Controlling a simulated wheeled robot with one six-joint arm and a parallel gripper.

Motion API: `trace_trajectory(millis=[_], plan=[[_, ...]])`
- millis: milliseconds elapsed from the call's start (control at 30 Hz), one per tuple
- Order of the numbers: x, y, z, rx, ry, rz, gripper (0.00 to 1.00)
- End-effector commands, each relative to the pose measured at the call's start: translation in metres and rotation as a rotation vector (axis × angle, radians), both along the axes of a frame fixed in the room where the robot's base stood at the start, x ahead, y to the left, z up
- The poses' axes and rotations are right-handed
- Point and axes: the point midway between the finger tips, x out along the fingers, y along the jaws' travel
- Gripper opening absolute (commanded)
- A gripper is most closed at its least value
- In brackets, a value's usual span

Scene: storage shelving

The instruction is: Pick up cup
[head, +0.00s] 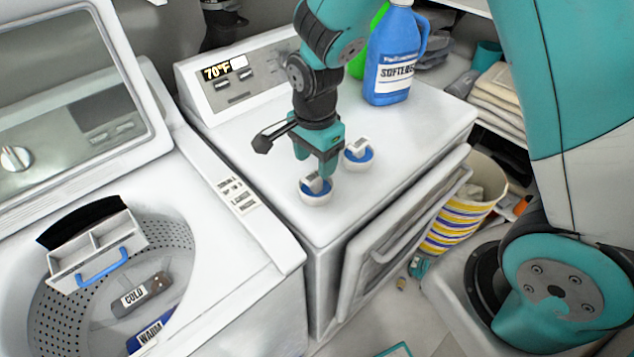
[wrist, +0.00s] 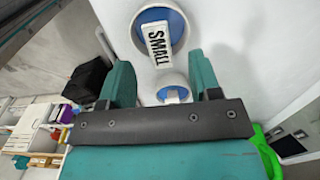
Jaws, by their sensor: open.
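Two white cups with blue insides and label tags stand on the dryer top. The front cup (head: 316,197) is right by my gripper (head: 323,168); the other cup (head: 358,157) is a little behind and to the right. In the wrist view, a larger-looking cup (wrist: 178,28) with a tag reading "SMALL" lies beyond the fingertips. A smaller-looking cup (wrist: 174,95) shows between the fingers, partly hidden by the gripper body. My gripper (wrist: 160,65) is open and empty, pointing down above the dryer top. The tags cannot be read in the head view.
The white dryer (head: 268,135) has a blue softener bottle (head: 393,60) and a green bottle (head: 359,66) at its back right. An open washer (head: 215,262) is on the left.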

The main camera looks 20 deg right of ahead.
Motion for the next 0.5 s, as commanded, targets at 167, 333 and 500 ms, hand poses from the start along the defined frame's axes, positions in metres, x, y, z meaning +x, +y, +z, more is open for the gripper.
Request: trace_trajectory(millis=[167, 333, 500], plan=[[-0.001, -0.002, -0.021, -0.002, 0.008, 0.000, 0.57], [0.000, -0.001, -0.043, -0.001, 0.004, 0.000, 0.57], [0.000, -0.001, -0.048, 0.000, 0.001, 0.000, 0.57]])
